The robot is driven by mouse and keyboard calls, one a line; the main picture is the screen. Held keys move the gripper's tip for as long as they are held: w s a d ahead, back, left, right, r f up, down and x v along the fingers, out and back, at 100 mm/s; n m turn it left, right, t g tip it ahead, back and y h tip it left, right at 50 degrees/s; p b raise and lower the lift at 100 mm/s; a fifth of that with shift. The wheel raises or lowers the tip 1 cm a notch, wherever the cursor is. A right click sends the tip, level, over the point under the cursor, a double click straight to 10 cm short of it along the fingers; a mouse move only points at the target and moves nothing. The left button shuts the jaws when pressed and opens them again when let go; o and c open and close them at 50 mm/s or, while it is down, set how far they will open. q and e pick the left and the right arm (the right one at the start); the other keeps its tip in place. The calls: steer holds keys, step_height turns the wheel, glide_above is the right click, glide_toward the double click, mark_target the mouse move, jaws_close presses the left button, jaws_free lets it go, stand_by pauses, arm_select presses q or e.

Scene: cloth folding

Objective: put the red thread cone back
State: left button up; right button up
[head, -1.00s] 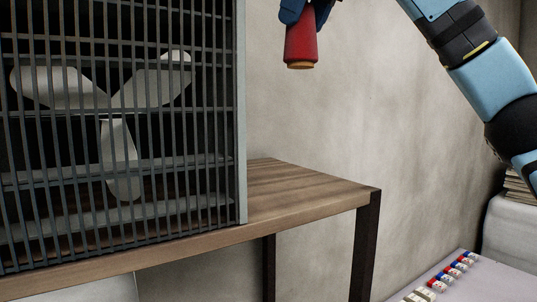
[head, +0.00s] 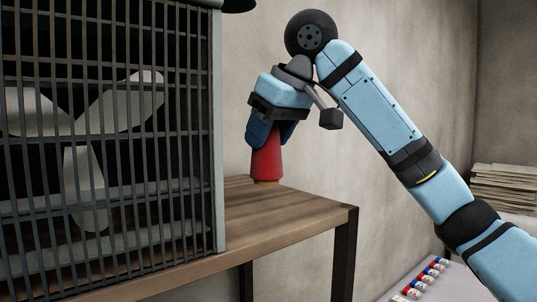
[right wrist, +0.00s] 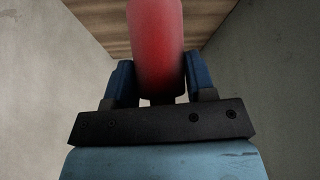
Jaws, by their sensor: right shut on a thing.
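The red thread cone (head: 266,163) is upright at the back of the wooden table (head: 300,208), beside the caged fan. Its base is at or just above the tabletop; I cannot tell if it touches. My right gripper (head: 270,136) is shut on the upper part of the cone from above. In the right wrist view the red cone (right wrist: 156,45) sits between the two blue fingers of my right gripper (right wrist: 158,85), with the wooden surface (right wrist: 105,22) beyond it. My left gripper is not in view.
A large fan behind a metal grille (head: 218,130) stands on the table's left part, close to the cone. A pale surface with several small red, blue and white items (head: 425,280) is at the lower right. A paper stack (head: 500,188) lies at the far right.

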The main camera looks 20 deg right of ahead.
mark_target(269, 158)
steer(key=shift+s+f, duration=0.1)
steer(key=shift+f, duration=0.1)
step_height(269, 158, down, 3)
steer(key=shift+f+p, duration=0.15)
steer(key=shift+p, duration=0.15)
steer(key=shift+f, duration=0.2)
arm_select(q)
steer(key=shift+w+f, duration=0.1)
arm_select(e)
steer(key=o, duration=1)
steer(key=shift+f, duration=0.1)
steer(key=shift+o, duration=0.3)
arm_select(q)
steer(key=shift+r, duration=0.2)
